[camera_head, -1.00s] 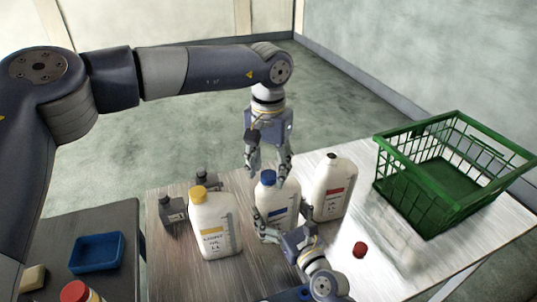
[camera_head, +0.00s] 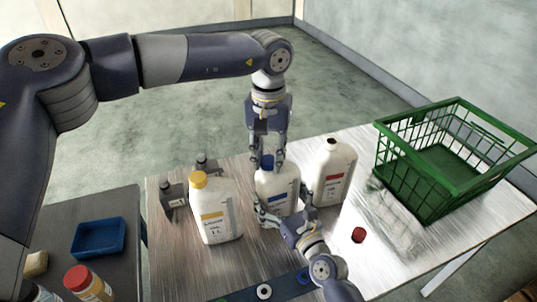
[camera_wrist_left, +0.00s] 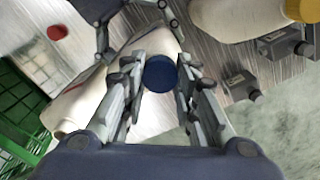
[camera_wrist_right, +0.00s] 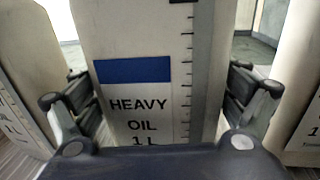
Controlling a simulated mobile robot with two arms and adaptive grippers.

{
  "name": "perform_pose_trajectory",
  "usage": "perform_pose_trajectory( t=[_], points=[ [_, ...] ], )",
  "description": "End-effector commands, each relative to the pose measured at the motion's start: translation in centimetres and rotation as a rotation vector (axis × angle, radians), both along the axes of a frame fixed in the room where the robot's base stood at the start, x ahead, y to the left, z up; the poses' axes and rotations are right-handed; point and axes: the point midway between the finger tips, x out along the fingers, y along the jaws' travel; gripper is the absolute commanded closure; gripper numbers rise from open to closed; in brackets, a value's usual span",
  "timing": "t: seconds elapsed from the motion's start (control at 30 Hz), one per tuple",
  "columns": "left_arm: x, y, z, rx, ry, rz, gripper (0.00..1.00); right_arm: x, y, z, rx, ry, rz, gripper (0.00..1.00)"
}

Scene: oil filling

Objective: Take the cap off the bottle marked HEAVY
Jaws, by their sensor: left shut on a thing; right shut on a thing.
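The white bottle marked HEAVY (camera_head: 278,190) has a blue label and stands on the table; its printed text is clear in the right wrist view (camera_wrist_right: 140,105). Its blue cap (camera_head: 266,162) sits at the bottle's top, and it also shows in the left wrist view (camera_wrist_left: 160,74). My left gripper (camera_head: 267,155) comes from above, its fingers shut on the cap's sides. Whether the cap is still threaded on the neck cannot be told. My right gripper (camera_head: 284,208) is low at the front, its fingers shut around the bottle's body.
A yellow-capped bottle (camera_head: 215,215) stands left; an uncapped red-label bottle (camera_head: 331,175) stands close on the right. A loose red cap (camera_head: 358,235) lies on the table (camera_head: 310,265). A green basket (camera_head: 455,212) stands at the right. Small grey blocks (camera_head: 174,195) stand behind left.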

Motion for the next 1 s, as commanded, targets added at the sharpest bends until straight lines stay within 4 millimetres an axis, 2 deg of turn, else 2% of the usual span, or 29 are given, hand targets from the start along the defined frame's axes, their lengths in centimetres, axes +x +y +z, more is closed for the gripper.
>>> perform_pose_trajectory(
  t=[1.0],
  points=[
    [0.03, 0.04, 0.12, 0.001, -0.001, 1.693, 1.0, 0.0, -0.04, -0.04, 0.001, 0.002, -0.001, 0.76]
  ],
)
